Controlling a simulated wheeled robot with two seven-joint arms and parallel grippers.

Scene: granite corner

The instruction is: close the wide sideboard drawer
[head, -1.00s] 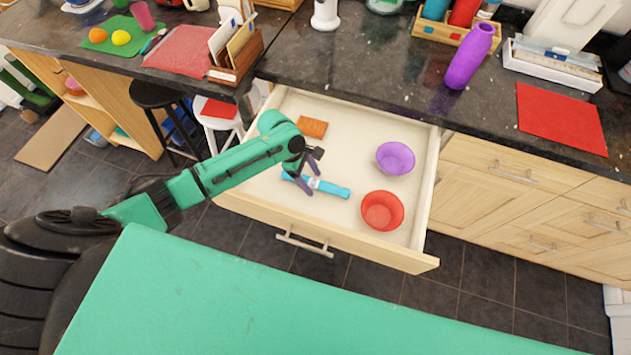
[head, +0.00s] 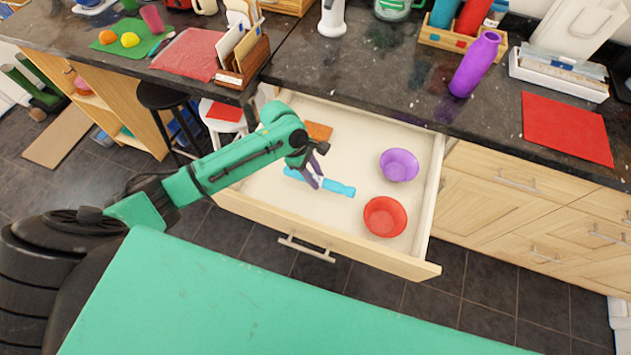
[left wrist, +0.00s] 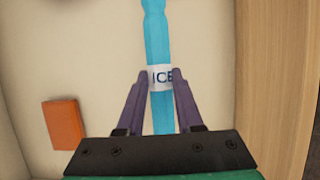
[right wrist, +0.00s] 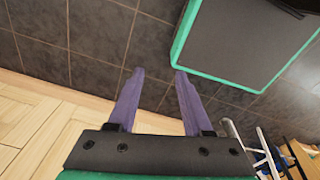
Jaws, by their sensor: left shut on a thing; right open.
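The wide sideboard drawer (head: 425,265) is pulled far out from under the dark granite counter. Its bar handle (head: 306,249) is on the front panel. My right gripper (right wrist: 158,74) is open and empty, above the tiled floor.
On the counter stand a purple bottle (head: 474,65), a crate of bottles (head: 430,35), a white organiser (head: 558,75) and a letter rack (head: 243,66). A red mat (head: 567,128) lies at right. A black stool (head: 165,98) stands left of the drawer.

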